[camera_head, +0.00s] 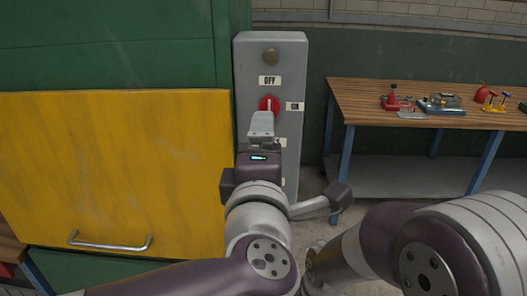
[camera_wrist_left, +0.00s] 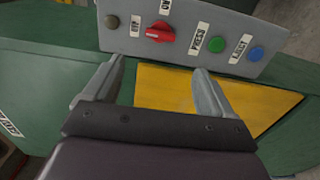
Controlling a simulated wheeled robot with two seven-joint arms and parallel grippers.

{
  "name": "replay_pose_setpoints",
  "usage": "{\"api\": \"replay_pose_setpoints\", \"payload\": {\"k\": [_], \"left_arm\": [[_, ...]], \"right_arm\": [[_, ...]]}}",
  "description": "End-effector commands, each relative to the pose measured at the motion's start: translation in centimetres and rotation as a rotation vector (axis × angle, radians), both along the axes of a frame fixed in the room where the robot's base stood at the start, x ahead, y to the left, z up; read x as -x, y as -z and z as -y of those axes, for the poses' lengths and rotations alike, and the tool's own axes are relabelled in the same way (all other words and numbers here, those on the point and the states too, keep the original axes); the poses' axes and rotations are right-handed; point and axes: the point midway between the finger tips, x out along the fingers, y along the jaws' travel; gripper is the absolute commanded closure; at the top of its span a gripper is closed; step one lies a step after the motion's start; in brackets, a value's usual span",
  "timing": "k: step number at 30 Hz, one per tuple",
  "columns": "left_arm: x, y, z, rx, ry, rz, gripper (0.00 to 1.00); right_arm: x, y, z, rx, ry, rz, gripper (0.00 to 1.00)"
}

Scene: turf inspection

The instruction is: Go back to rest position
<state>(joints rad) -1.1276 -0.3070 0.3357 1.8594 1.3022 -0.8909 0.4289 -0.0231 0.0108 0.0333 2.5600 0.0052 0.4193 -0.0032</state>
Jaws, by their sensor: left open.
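My left gripper (camera_head: 262,125) is raised in front of the grey control panel (camera_head: 245,65), below its red knob (camera_head: 268,103). In the left wrist view the left gripper (camera_wrist_left: 160,70) is open, with nothing between its two grey fingers. The red knob (camera_wrist_left: 161,32) lies beyond the fingertips, and a gap shows between them. The knob's handle lines up roughly with the OFF label (camera_head: 269,80). My right arm comes in at the lower right of the head view; its gripper fingers do not show.
A yellow panel (camera_head: 115,160) with a metal handle (camera_head: 110,246) is left of the control panel. Green (camera_wrist_left: 216,44) and blue (camera_wrist_left: 256,54) buttons sit below the knob. A wooden table (camera_head: 365,100) with small tools stands at the right. Floor shows between panel and table.

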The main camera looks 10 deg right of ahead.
Motion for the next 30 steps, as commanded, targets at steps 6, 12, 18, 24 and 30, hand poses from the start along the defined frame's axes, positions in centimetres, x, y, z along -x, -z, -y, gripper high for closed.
{"api": "replay_pose_setpoints", "payload": {"k": [6,12,18,24,30], "left_arm": [[-2.0,1.1,-0.5,-0.137,0.028,0.020,0.15],[-7.1,14.7,-8.7,-0.889,0.296,-0.169,0.15],[-0.6,26.7,-21.5,-1.298,0.663,-0.603,0.15],[6.3,30.3,-27.8,-1.386,0.906,-0.858,0.15],[7.3,30.7,-28.5,-1.393,0.941,-0.889,0.15]], "right_arm": [[0.0,-0.8,0.0,0.000,0.000,0.000,0.57],[0.0,-3.4,0.0,0.000,0.000,0.000,0.57],[0.0,-4.8,0.0,0.000,0.000,0.000,0.57],[0.0,-5.3,0.0,0.000,0.000,0.000,0.57],[0.0,-5.3,0.0,0.000,0.000,0.000,0.57]]}}
